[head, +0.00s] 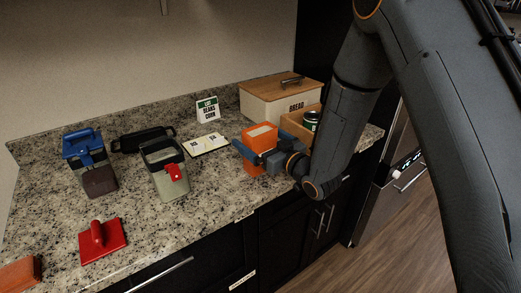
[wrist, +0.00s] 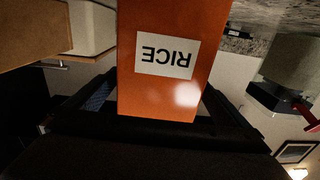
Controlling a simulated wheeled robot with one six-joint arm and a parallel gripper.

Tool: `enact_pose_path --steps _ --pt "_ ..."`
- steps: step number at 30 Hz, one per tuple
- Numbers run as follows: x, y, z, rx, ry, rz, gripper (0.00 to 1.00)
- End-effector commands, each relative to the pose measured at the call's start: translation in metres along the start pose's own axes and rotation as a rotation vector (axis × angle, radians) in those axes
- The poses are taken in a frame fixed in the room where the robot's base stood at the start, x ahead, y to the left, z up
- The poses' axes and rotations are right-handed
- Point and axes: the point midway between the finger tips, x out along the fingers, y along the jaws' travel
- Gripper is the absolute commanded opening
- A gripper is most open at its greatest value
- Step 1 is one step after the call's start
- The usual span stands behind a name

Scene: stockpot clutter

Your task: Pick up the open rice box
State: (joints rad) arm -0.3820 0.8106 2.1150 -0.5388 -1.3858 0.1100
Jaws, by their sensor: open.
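In the wrist view the fingers of my gripper (wrist: 160,104) show open, one on each side of the box. I cannot tell whether either finger touches it. The gripper hides part of the box's lower front in the head view.
A bread box (head: 265,105) stands behind, and a wooden crate with a green can (head: 311,121) is close on the right. An open booklet (head: 206,144) and a grey container with a red clip (head: 165,182) are to the left. A red-handled tool (head: 102,240) lies front left.

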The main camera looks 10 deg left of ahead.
Motion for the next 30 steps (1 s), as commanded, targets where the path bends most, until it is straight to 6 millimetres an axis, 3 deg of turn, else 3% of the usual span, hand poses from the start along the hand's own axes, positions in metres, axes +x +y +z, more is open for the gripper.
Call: enact_pose_path --steps 6,15,26,30 --pt "0.026 0.001 -0.001 0.0 0.0 0.0 1.0" --pt "0.03 0.001 0.001 0.0 -0.001 0.0 1.0" --pt "0.03 0.001 0.001 0.0 -0.001 0.001 0.39" --pt "0.03 0.002 -0.001 -0.001 0.001 0.001 0.37"
